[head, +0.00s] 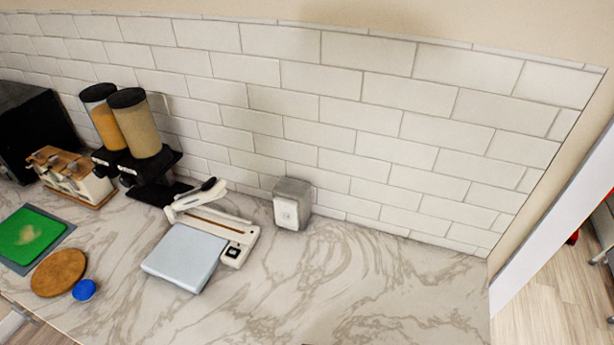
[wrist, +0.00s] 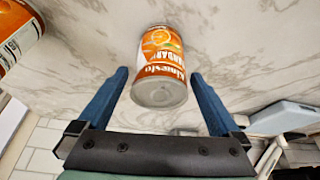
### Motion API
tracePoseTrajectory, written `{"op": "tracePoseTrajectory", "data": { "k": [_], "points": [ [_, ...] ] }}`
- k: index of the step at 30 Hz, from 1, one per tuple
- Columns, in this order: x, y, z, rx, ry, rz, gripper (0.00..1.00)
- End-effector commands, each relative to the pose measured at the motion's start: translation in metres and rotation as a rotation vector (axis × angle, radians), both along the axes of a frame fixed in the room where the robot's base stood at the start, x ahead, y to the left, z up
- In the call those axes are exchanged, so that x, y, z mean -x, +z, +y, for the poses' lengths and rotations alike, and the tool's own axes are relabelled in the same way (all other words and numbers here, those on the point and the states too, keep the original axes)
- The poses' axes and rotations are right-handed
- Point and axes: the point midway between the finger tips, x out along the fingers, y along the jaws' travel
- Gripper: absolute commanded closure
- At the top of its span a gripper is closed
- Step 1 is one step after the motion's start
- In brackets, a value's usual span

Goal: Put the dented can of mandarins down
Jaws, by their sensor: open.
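The can of mandarins (wrist: 162,62) shows in the wrist view, with an orange label whose lettering appears upside down and a grey metal end towards the lower part of the picture. My gripper (wrist: 160,76) is open, with one blue finger on each side of the can and visible gaps between fingers and can. The can appears to be at the marble counter (wrist: 80,50); I cannot tell its exact contact with it. No dent is clear on the side that shows. The head view shows neither the can nor my gripper.
Another orange-labelled can (wrist: 16,42) is at the wrist view's left edge. In the head view, a white device with a pale blue plate (head: 185,258), a grey box (head: 291,204), two dispensers (head: 134,125) and a green board (head: 30,236) line the counter. Its right front is clear.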

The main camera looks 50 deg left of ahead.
Motion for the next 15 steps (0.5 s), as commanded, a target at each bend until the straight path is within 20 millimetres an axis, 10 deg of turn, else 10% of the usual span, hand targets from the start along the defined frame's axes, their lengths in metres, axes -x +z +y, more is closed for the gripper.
{"op": "tracePoseTrajectory", "data": {
  "k": [15],
  "points": [
    [0.022, 0.071, -0.019, 0.0, -0.001, -0.001, 0.0]
  ]
}}
